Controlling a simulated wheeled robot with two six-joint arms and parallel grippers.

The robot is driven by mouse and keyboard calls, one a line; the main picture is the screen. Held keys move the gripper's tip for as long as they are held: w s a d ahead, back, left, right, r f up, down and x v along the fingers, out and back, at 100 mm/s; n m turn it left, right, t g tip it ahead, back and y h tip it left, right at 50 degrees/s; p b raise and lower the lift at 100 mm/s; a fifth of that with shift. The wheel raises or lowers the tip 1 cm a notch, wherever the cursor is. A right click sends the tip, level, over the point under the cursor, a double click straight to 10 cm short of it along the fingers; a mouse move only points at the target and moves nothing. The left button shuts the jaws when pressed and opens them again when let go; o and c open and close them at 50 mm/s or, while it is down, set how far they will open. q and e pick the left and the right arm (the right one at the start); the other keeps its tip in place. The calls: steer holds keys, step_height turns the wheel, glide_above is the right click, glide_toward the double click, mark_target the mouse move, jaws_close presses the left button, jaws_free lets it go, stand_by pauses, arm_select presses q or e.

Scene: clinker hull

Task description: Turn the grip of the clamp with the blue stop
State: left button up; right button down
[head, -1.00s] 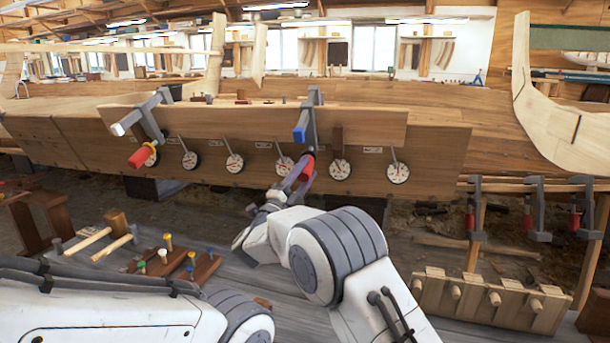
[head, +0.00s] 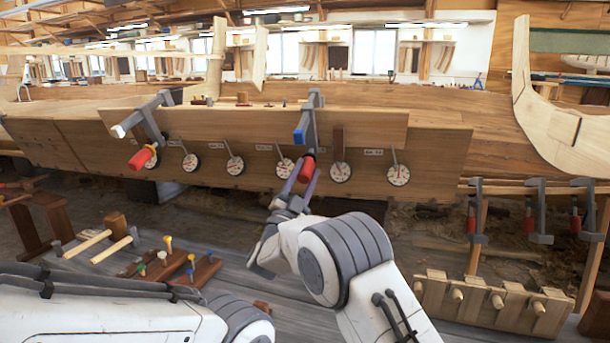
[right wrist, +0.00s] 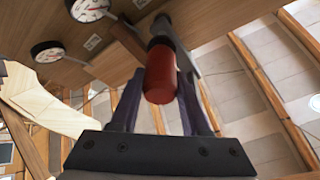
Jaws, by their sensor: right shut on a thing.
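The clamp with the blue stop (head: 299,136) hangs over the top plank of the hull near the picture's middle. Its red grip (head: 307,171) points down and toward me, and also shows in the right wrist view (right wrist: 160,77). My right gripper (head: 303,173) reaches up from below and is shut on this red grip, one purple finger on each side. In the right wrist view the grip stands between the two fingers (right wrist: 162,98). My left arm shows at the lower left of the head view, but its gripper is out of view.
A clamp with a white stop (head: 119,131) and red grip stands to the left. A row of round dials (head: 235,166) runs along the hull plank. Mallets and coloured pegs (head: 168,243) lie on the bench at lower left. Spare clamps (head: 476,212) hang at right.

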stand_by(0.3)
steer(key=shift+c, duration=1.8)
jaws_free()
steer(key=p+v, duration=0.1)
steer(key=v, duration=0.9)
steer(key=shift+s+f, duration=0.15)
steer(key=shift+f, duration=0.05)
